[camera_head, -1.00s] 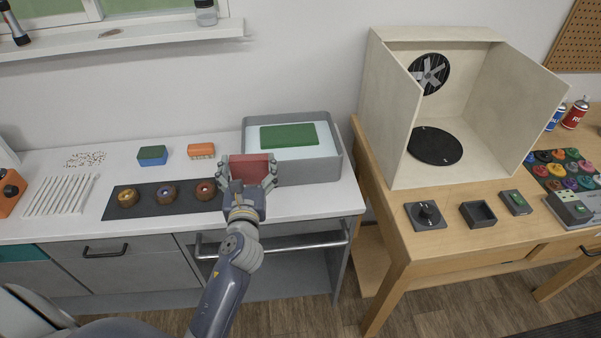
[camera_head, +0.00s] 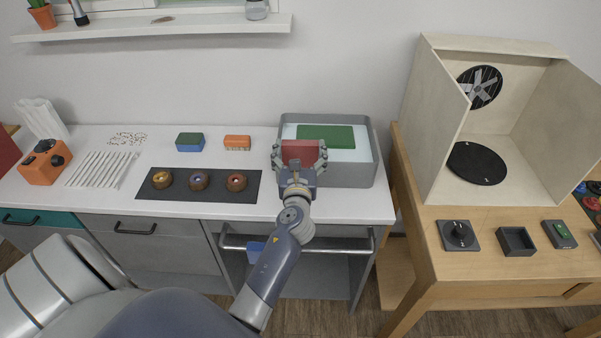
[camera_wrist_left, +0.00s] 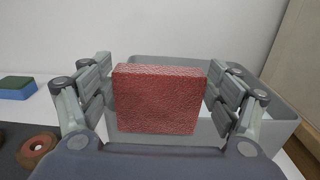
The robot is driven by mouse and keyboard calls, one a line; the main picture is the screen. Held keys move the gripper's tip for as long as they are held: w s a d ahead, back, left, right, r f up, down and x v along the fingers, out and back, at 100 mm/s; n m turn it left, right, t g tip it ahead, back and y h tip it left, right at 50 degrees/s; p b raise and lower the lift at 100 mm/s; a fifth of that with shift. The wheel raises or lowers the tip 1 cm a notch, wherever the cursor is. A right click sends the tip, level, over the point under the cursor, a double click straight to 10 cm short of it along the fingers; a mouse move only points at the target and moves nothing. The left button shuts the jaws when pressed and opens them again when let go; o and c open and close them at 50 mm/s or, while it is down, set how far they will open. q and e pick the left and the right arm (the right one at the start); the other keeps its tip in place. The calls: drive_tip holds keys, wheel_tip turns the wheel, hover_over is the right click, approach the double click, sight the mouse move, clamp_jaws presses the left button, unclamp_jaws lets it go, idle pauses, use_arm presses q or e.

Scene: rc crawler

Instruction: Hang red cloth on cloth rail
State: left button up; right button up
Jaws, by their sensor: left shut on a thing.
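The red cloth (camera_head: 304,151) looks like a thick, folded red block. My left gripper (camera_head: 300,160) is shut on it, with fingers at its left and right sides. In the left wrist view the cloth (camera_wrist_left: 158,100) stands upright between the fingers. The gripper is over the white counter, at the front left of a grey tray. The cloth rail (camera_head: 345,246) is a metal bar along the cabinet front, below the counter edge and below the gripper. My left forearm hides its middle. My right gripper does not show.
A dark mat (camera_head: 215,189) with three ring-shaped pieces lies left of the gripper. A blue piece (camera_head: 256,250) shows near the rail beside my forearm. A wooden table (camera_head: 420,250) stands right.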

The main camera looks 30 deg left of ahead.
use_arm(q)
wheel_tip(320, 180, down, 6)
drive_tip(key=shift+r+b, duration=0.25)
drive_tip(key=shift+b, duration=0.8)
drive_tip(key=shift+f, duration=0.15)
drive_tip(key=o, duration=1)
drive_tip(key=shift+f+b+v, duration=0.15)
drive_tip(key=shift+b+v, duration=0.65)
drive_tip(key=shift+v, duration=1.9)
drive_tip(key=shift+f+b+v, duration=0.1)
drive_tip(key=shift+b+v, duration=0.65)
drive_tip(key=shift+v, duration=2)
